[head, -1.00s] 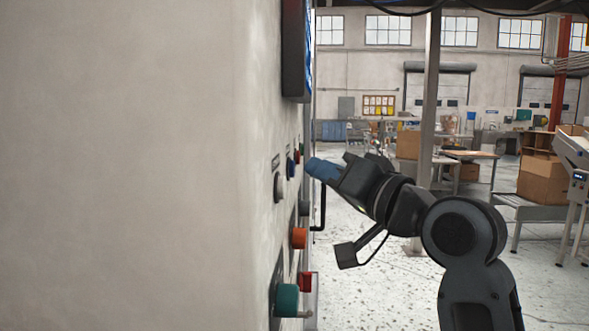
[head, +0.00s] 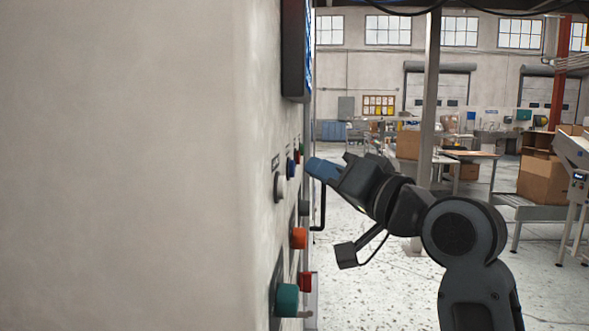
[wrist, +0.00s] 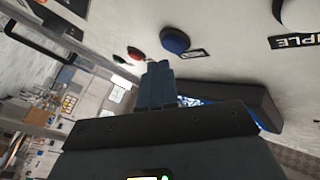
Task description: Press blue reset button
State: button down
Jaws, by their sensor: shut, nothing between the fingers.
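The blue button (head: 291,168) is a round knob on the pale panel wall, seen edge-on in the head view. In the wrist view the blue button (wrist: 175,40) faces me, with a small label beside it. My gripper (head: 310,165) has its blue fingers shut and empty, pointing left at the panel. In the wrist view my fingertips (wrist: 158,66) lie just below the blue button, with a small gap in the picture. They do not appear to touch it.
The pale panel (head: 255,120) also carries a white knob (head: 279,188), an orange button (head: 299,238), a red one (head: 305,282) and a green one (head: 287,300). A dark screen (head: 297,50) juts out above.

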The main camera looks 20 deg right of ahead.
jog(key=shift+a, duration=0.15)
jog(key=shift+w+a, duration=0.15)
jog(key=shift+a, duration=0.15)
jog(key=shift+w+a+p, duration=0.15)
jog(key=shift+a+p, duration=0.2)
jog(key=shift+a, duration=0.05)
dwell(1.0)
dwell(0.3)
jog(key=shift+s+d, duration=0.35)
jog(key=shift+d, duration=0.45)
jog(key=d, duration=0.1)
jog(key=s+d, duration=0.1)
jog(key=d, duration=0.1)
jog(key=s+d, duration=0.1)
jog(key=shift+d, duration=0.3)
dwell(0.5)
